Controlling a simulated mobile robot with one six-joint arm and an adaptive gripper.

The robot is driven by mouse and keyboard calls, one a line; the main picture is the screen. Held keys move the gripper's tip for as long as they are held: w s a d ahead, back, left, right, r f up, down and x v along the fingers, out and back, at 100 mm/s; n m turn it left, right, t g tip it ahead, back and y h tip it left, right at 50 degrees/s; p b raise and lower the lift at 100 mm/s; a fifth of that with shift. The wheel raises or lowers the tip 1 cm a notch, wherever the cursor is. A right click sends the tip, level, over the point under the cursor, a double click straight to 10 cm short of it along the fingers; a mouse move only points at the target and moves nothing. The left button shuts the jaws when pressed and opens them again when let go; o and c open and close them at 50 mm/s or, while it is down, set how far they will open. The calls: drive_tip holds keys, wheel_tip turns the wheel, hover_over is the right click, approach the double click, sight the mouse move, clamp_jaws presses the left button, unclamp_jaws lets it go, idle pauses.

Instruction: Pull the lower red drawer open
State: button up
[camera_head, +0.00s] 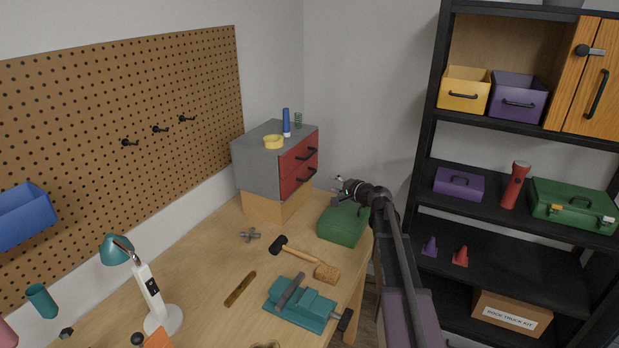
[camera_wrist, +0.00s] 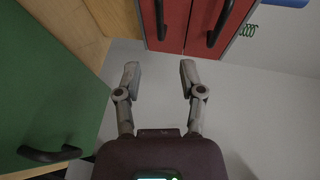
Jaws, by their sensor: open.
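The grey cabinet (camera_head: 255,165) has two red drawers, both flush with its front. The lower red drawer (camera_head: 292,184) has a black handle (camera_head: 307,175). The upper red drawer (camera_head: 292,160) has a like handle above it. My gripper (camera_head: 339,183) is to the right of the lower drawer, in front of it. In the wrist view the scene is turned sideways. There my gripper (camera_wrist: 160,70) is open and empty, its two fingers apart. The lower drawer's handle (camera_wrist: 160,18) lies beyond the fingertips, roughly in line with the space between them, not touched.
A green box (camera_head: 342,224) stands on the workbench below my gripper; it fills the left of the wrist view (camera_wrist: 50,100). A wooden block (camera_head: 262,206) supports the cabinet. A mallet (camera_head: 305,259) and a teal vise (camera_head: 300,305) lie nearer. A black shelf (camera_head: 520,145) stands right.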

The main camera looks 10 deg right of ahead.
sight(311, 176)
drive_tip(key=b+x, duration=0.2)
drive_tip(key=x, duration=1)
drive_tip(key=shift+w+a+f, duration=0.15)
drive_tip(key=shift+w, duration=0.2)
clamp_jaws()
